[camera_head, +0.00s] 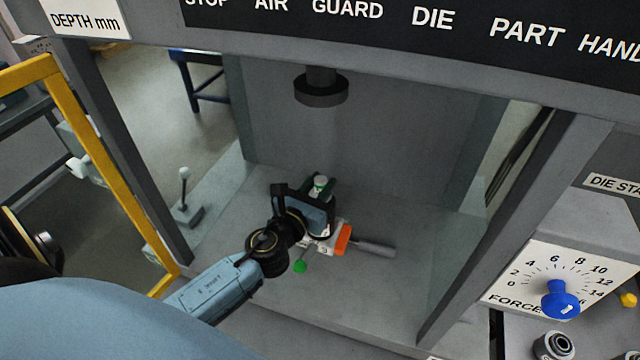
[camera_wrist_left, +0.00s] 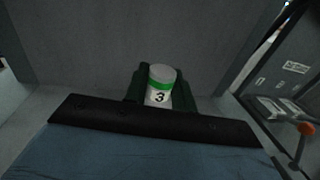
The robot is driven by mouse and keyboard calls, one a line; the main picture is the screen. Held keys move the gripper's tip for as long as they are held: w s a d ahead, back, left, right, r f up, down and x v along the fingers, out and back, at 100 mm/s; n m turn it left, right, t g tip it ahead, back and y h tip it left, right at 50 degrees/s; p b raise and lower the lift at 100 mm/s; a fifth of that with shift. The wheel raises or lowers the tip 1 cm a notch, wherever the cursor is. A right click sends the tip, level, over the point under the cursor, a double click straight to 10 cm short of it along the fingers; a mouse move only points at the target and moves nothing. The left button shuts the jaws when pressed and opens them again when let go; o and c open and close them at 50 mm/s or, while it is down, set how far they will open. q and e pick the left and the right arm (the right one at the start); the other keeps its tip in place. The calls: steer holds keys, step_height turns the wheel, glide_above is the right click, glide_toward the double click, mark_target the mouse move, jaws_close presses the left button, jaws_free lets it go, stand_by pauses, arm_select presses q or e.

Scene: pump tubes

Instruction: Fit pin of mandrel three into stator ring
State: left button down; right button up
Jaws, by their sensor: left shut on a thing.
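Mandrel three (camera_head: 320,182) is a grey-white cylinder with a green band. In the left wrist view its number 3 faces me and its grey top (camera_wrist_left: 161,73) points up. My left gripper (camera_head: 317,199) is inside the press and shut on the mandrel, with dark fingers on both sides of it. The mandrel's lower end and pin are hidden by the gripper. I cannot make out the stator ring; whether the pin touches it cannot be told. My right gripper is not in view.
Under the gripper is a white block marked 3 (camera_head: 325,249) with an orange part (camera_head: 343,238), a grey handle (camera_head: 375,248) and a green knob (camera_head: 300,267). The press ram (camera_head: 321,90) hangs above. Side posts and a yellow guard frame (camera_head: 105,150) border the opening.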

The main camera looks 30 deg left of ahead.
arm_select(q)
steer(key=shift+f+b, duration=0.3)
steer(key=c, duration=1.1)
jaws_free()
steer(key=shift+f, duration=0.1)
steer(key=shift+s+d+b, duration=0.15)
steer(key=shift+s+b, duration=0.35)
steer(key=shift+s, duration=1.75)
steer(key=shift+s+d+b, duration=0.2)
steer(key=shift+s+b, duration=0.35)
steer(key=shift+s, duration=1.65)
steer(key=shift+s+d+b, duration=0.15)
steer(key=shift+s+b, duration=0.35)
steer(key=shift+s, duration=1.75)
